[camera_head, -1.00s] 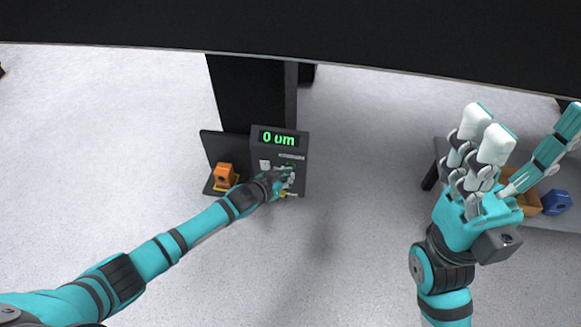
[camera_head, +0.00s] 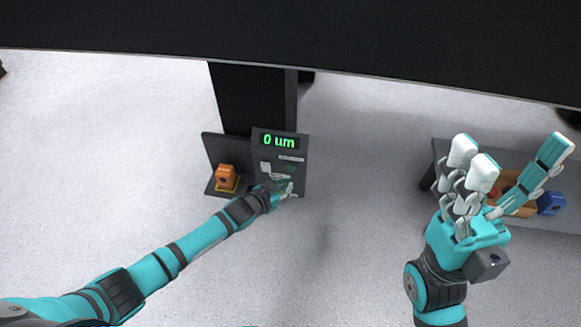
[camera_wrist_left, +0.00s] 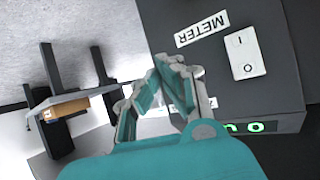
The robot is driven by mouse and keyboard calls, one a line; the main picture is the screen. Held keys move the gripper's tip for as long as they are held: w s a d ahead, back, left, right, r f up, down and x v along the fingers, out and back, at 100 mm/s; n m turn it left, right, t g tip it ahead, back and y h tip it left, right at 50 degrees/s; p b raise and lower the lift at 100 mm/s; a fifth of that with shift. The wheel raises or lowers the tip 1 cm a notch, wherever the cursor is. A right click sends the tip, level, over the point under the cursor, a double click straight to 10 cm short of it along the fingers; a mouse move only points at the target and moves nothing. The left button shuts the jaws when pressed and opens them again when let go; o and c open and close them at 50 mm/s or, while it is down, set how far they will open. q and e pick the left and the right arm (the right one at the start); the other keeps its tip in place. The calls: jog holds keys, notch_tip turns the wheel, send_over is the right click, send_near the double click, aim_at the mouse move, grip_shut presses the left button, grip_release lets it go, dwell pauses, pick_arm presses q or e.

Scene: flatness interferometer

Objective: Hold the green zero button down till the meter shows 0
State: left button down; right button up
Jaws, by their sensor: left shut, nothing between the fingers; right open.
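The dark meter box (camera_head: 300,160) carries a display (camera_head: 279,140) that reads "0 um" in green. The green zero button (camera_head: 290,168) shows on its face, just above my left gripper (camera_head: 286,188). That gripper is shut and empty at the lower part of the panel, apart from the button in the head view; contact with the panel itself cannot be told. In the left wrist view, its closed fingers (camera_wrist_left: 168,72) hide the button area, and part of the display (camera_wrist_left: 245,127) shows. My right gripper (camera_head: 510,158) is open and empty, far to the right.
A white switch (camera_head: 265,167) sits left of the button; it also shows in the left wrist view (camera_wrist_left: 243,53). An orange block (camera_head: 225,175) stands left of the panel. A grey table (camera_head: 450,152) at right holds an orange bin (camera_head: 518,201) and a blue block (camera_head: 551,203).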

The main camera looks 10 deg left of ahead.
pick_arm(q)
jog(key=s+p, duration=0.2)
jog(key=s, duration=0.1)
jog(key=shift+s, duration=0.4)
